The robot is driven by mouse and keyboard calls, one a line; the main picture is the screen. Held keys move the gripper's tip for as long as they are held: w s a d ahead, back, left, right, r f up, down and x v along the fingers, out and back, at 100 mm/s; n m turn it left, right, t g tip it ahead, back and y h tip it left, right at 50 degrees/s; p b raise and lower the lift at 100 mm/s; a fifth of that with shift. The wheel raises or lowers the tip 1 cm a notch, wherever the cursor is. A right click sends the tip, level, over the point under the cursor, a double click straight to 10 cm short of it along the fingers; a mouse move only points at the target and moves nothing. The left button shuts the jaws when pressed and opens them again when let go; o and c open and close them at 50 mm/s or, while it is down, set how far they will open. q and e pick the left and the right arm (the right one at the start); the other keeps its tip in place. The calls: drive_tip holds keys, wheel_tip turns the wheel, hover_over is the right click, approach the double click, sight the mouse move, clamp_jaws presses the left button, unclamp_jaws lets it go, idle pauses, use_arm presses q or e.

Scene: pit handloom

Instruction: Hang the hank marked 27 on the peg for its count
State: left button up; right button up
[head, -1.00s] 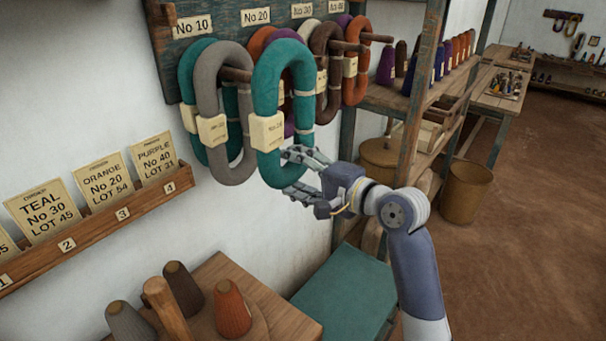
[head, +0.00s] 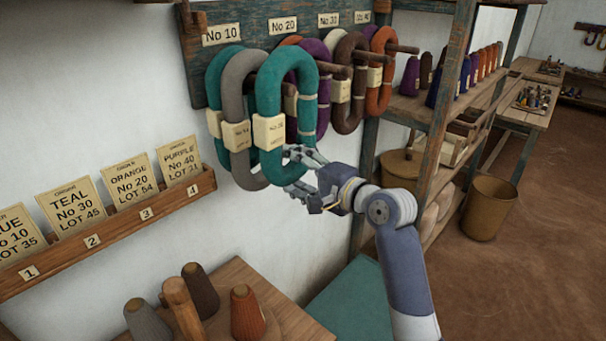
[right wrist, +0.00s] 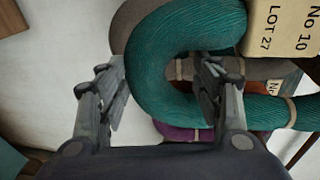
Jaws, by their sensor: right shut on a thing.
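The teal hank (head: 308,120) carries a tag reading No 10, LOT 27 in the right wrist view, where the hank (right wrist: 150,75) lies between my fingers. My right gripper (head: 292,170) is shut on its lower end; the fingers also show in the right wrist view (right wrist: 162,85). The hank hangs upright in front of a grey hank (head: 232,110) and another teal hank (head: 214,75) below the No 10 label (head: 221,34). A brown peg end (head: 289,89) seems to show in its loop; how far the peg enters is unclear. My left gripper is out of view.
Purple, brown and orange hanks (head: 383,70) hang on the other pegs to the right. An order-card rack (head: 110,235) is on the wall at left. Cones (head: 247,312) stand on a wooden top below. A shelf post (head: 445,110) stands right of the pegs.

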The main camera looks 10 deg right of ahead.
drive_tip(key=shift+a+r+x, duration=0.1)
drive_tip(key=shift+x, duration=0.9)
drive_tip(key=shift+a+r+x, duration=0.1)
drive_tip(key=shift+x, duration=0.95)
drive_tip(key=shift+w+a+f, duration=0.2)
drive_tip(key=shift+w+f, duration=0.05)
drive_tip(key=shift+f, duration=0.4)
drive_tip(key=shift+a+f, duration=0.2)
drive_tip(key=shift+f, duration=0.35)
drive_tip(key=shift+f, duration=0.3)
drive_tip(key=o, duration=1.4)
drive_tip(key=shift+c, duration=0.2)
drive_tip(key=shift+w+d, duration=0.1)
drive_tip(key=shift+d, duration=0.05)
